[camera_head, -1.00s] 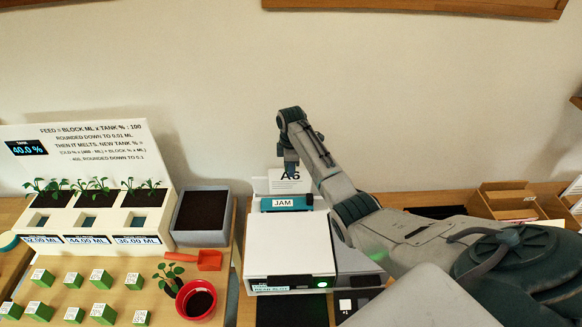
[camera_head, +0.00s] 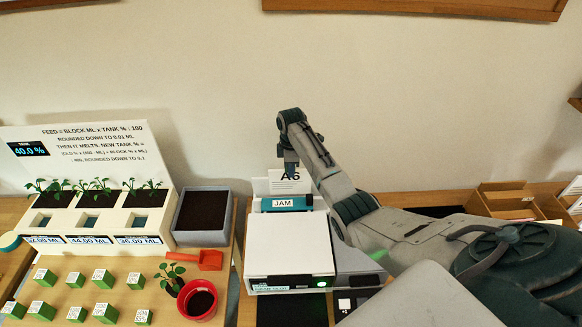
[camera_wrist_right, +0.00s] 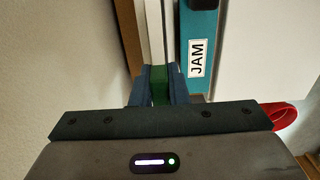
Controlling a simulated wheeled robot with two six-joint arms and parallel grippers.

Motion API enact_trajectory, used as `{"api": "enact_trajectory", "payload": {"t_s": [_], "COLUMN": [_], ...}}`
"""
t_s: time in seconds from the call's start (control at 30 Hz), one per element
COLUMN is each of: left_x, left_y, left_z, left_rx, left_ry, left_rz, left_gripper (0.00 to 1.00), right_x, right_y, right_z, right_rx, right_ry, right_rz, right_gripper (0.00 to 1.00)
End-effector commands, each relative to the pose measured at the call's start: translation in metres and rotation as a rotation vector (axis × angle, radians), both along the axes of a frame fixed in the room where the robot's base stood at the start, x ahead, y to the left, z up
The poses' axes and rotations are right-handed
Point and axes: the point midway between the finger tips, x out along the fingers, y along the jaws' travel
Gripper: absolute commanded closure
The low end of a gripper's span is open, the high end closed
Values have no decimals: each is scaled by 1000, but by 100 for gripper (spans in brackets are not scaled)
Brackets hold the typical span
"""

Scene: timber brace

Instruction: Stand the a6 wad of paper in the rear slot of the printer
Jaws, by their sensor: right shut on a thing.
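The white printer (camera_head: 290,245) stands in the middle of the head view, with a teal strip labelled JAM (camera_head: 291,203) along its back. My right gripper (camera_head: 290,166) is over the rear of the printer, pointing down, and shut on the a6 wad of paper (camera_head: 290,186). The wad stands upright behind the JAM strip, its A6 label partly covered by my fingers. In the right wrist view my gripper fingers (camera_wrist_right: 156,88) pinch close to the JAM strip (camera_wrist_right: 198,60). The wad's lower edge is hidden, so I cannot tell how deep it sits. My left gripper is out of view.
A planter box with a sign (camera_head: 85,215), green blocks (camera_head: 103,276) and a red pot (camera_head: 198,302) are on the left. An open cardboard box (camera_head: 507,200) stands at the right. The wall is close behind the printer.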

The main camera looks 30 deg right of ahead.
Motion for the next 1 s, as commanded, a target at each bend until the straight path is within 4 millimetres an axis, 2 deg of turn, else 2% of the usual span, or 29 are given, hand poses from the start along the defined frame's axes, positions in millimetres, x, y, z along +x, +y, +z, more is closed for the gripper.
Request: {"api": "enact_trajectory", "payload": {"t_s": [0.37,1.0], "left_x": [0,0], "left_y": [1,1], "left_z": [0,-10], "left_rx": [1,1], "left_ry": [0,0], "left_rz": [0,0], "left_gripper": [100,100], "right_x": [0,0], "right_y": [0,0], "right_z": [-1,-26], "right_rx": [0,0], "right_ry": [0,0], "right_rz": [0,0], "right_gripper": [100,100]}}
